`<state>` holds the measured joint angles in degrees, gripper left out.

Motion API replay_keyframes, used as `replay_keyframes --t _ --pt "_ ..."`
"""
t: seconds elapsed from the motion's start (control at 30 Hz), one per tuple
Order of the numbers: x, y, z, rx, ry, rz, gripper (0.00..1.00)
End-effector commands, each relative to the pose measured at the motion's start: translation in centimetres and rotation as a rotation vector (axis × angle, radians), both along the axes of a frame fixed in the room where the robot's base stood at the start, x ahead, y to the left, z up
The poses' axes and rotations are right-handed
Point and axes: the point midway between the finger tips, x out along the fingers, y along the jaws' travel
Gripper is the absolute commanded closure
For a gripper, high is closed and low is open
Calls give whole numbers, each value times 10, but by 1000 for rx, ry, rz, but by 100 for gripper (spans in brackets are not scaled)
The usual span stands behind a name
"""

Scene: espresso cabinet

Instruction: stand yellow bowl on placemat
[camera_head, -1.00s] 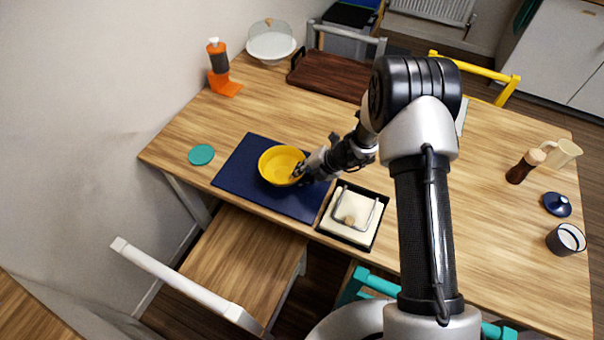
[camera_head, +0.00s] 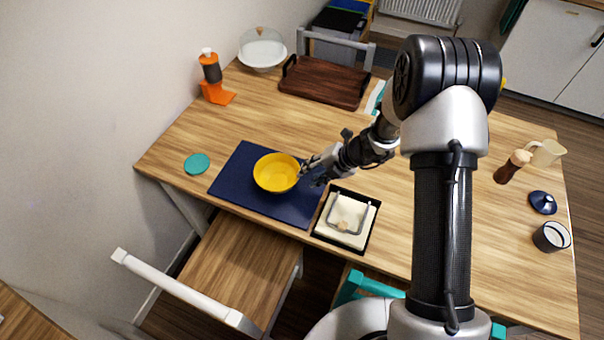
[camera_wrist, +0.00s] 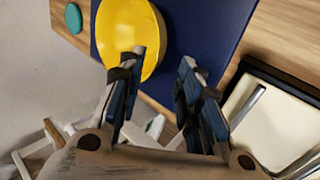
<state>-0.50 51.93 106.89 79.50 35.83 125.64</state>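The yellow bowl (camera_head: 276,173) stands upright on the dark blue placemat (camera_head: 290,209), towards its upper middle. My gripper (camera_head: 311,171) is just to the right of the bowl, above the placemat. In the wrist view the bowl (camera_wrist: 130,32) is at the upper left and the placemat (camera_wrist: 205,30) spreads to its right. My gripper (camera_wrist: 162,64) shows two fingers spread apart with nothing between them. The left finger overlaps the bowl's near rim in that view, but the head view shows the gripper beside the bowl.
A black napkin holder with white napkins (camera_head: 346,218) stands close to the placemat's right edge. A teal coaster (camera_head: 197,164) lies to the left. A wooden tray (camera_head: 324,82) and an orange-based bottle (camera_head: 214,80) are at the back. The table's middle is clear.

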Motion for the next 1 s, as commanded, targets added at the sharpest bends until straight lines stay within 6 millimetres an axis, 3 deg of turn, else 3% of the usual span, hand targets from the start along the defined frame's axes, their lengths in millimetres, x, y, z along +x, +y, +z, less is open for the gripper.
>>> replay_keyframes --t 0.1,0.43,0.53,0.67,0.77,1.0 --pt "-3 -11 17 1 1 -2 68" --pt "-7 -19 26 0 -1 3 68" --pt "-7 -18 38 -12 -40 56 68" --pt "-14 -17 82 -61 -189 263 68" --pt "-29 -18 128 -129 -359 513 68" --pt "-86 -29 220 -325 -747 1150 68"
